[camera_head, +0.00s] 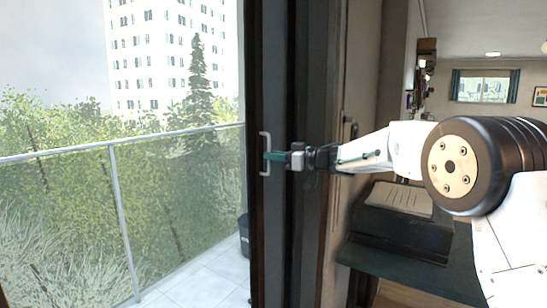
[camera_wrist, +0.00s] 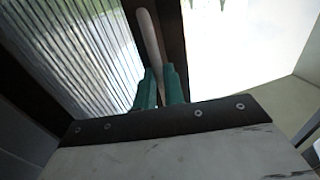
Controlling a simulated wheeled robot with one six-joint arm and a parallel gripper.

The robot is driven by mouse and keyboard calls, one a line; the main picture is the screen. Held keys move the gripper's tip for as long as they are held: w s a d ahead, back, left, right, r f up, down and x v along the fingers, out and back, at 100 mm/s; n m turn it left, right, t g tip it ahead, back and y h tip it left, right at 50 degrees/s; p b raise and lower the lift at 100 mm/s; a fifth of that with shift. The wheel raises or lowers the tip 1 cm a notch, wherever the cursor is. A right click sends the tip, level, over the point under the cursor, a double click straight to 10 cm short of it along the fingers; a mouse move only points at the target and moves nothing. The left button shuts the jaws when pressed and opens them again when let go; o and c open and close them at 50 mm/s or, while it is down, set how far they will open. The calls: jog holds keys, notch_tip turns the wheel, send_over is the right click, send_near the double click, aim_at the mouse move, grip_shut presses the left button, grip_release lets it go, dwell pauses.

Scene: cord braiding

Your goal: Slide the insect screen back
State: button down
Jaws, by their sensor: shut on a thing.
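A pale upright D-shaped handle (camera_head: 265,138) is fixed to a dark vertical frame (camera_head: 268,235) at the right side of the balcony opening. My gripper (camera_head: 269,156) reaches in from the right, its green fingers shut on the handle at about mid-height. In the wrist view the handle (camera_wrist: 148,38) runs up from between the green fingertips (camera_wrist: 160,82). A ribbed, see-through panel (camera_wrist: 78,50) lies left of the handle there, edged by a dark frame; I cannot tell for sure that it is the insect screen. The fingers hide part of the handle.
Beyond the opening are a tiled balcony floor (camera_head: 205,268), a metal railing (camera_head: 120,205) and a dark bin (camera_head: 244,236). On the right, a dark box-like object (camera_head: 400,232) with a paper on top stands on a table below my arm.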

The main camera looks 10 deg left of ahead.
jog(key=c, duration=1.5)
grip_release()
jog(key=shift+s+a, duration=0.1)
jog(key=s+d, duration=0.1)
jog(key=d, duration=0.6)
jog(key=shift+s+d, duration=0.2)
jog(key=shift+d, duration=0.15)
